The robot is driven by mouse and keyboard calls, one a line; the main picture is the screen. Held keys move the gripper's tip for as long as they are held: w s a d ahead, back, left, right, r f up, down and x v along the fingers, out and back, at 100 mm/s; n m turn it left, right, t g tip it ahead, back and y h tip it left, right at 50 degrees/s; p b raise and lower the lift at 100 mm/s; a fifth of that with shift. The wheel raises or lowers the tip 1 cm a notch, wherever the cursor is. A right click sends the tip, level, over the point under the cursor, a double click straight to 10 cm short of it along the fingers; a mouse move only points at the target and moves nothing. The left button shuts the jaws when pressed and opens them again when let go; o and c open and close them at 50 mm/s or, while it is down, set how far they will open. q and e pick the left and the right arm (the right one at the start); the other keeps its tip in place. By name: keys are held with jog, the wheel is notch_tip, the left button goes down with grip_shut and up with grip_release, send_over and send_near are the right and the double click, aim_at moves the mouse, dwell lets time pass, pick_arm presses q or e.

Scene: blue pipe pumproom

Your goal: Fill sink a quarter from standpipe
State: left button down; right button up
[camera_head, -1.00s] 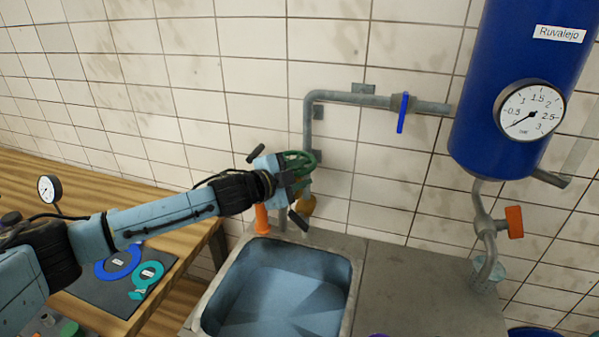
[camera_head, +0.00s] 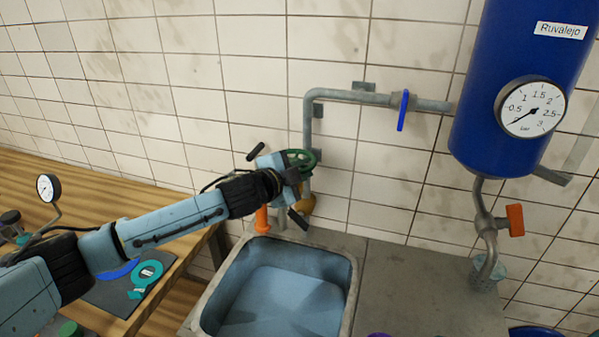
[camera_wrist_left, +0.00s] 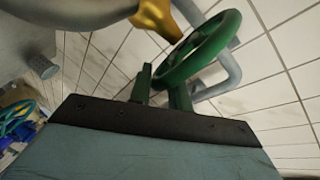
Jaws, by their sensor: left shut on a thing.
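The standpipe's green handwheel (camera_head: 303,157) sits above a brass valve body (camera_head: 307,204) at the wall, over the sink's back edge. In the left wrist view the handwheel (camera_wrist_left: 205,48) is close in front, with the brass part (camera_wrist_left: 157,18) beside it. My left gripper (camera_head: 295,180) comes in from the left and is shut on the handwheel; its fingers partly hide the valve. The grey sink (camera_head: 354,285) below shows a pale blue surface inside; I cannot tell its depth. My right gripper is not in view.
A grey pipe (camera_head: 340,95) with a blue lever (camera_head: 403,111) runs to a blue tank (camera_head: 515,70) with a pressure gauge (camera_head: 531,108). An orange-handled valve (camera_head: 515,221) hangs beneath. A wooden bench (camera_head: 110,193) stands left. The counter right of the sink is mostly clear.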

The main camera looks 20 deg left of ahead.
pick_arm(q)
jog(key=n+y, duration=0.1)
jog(key=d+n+y, duration=0.1)
jog(key=f+y, duration=0.1)
jog(key=shift+w+d+n+t+b, duration=0.15)
jog(key=shift+w+n+t+b, duration=0.15)
jog(key=shift+n+b, duration=0.1)
jog(key=shift+w+d+n+y, duration=0.15)
jog(key=shift+n+y, duration=0.3)
jog(key=shift+y, duration=0.35)
jog(key=shift+w+n+y, duration=0.15)
jog(key=shift+n+y, duration=0.3)
jog(key=shift+y, duration=0.35)
jog(key=c, duration=1.5)
grip_release()
jog(key=shift+o, duration=0.5)
jog(key=shift+w+r, duration=0.1)
jog(key=shift+r, duration=0.05)
jog(key=shift+r, duration=0.1)
jog(key=b+v, duration=0.1)
jog(key=v, duration=1.2)
jog(key=shift+s, duration=0.25)
